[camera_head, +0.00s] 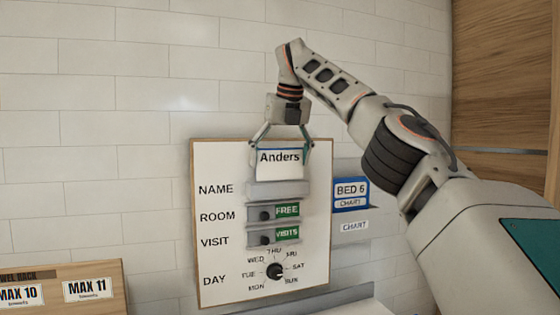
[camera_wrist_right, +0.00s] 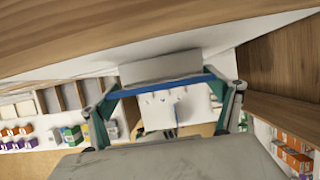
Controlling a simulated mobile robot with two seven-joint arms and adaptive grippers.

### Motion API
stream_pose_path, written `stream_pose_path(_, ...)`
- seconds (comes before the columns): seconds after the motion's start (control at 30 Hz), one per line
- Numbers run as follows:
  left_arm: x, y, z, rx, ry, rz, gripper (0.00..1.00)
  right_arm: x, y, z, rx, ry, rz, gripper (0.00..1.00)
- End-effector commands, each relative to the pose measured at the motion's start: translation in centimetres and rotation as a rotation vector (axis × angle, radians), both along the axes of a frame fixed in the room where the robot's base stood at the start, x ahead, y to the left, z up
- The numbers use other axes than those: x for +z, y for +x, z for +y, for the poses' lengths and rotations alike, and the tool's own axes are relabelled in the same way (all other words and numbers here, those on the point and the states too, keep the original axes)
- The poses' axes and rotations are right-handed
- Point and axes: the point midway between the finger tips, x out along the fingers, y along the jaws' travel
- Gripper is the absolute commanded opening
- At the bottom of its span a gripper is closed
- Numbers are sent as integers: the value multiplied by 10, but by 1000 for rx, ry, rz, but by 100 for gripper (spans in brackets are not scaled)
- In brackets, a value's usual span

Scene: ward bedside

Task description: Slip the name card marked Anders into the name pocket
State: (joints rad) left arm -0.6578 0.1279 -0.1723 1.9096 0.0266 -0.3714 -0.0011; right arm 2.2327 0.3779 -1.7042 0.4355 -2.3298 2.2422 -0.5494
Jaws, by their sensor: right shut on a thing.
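The name card marked Anders (camera_head: 279,169), white with a blue top edge, is upright at the top of the board. My right gripper (camera_head: 281,155) comes from above and is shut on its two side edges. The grey name pocket (camera_head: 278,189) is beside the word NAME, directly below the card. The card's lower edge is close to the pocket's top; I cannot tell whether it touches or enters. In the right wrist view, the card's blue edge (camera_wrist_right: 165,86) spans between the green finger pads. My left gripper is not in view.
The white board (camera_head: 215,260) has ROOM and VISIT sliders (camera_head: 275,212) and a DAY dial (camera_head: 274,271) below. A blue BED 6 chart holder (camera_head: 351,193) is right of it. A wooden box with MAX labels (camera_head: 60,275) stands lower left. Wood panelling (camera_head: 500,90) is far right.

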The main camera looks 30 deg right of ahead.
Motion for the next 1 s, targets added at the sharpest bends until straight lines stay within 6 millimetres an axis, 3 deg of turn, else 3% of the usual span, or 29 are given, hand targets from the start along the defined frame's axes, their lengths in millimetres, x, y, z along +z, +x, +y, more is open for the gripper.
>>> stream_pose_path(0.5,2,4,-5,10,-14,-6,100,0,0,0,0,0,-1,68)
stream_pose_path(1.0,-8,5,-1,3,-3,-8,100,-13,0,0,0,-1,-1,68)
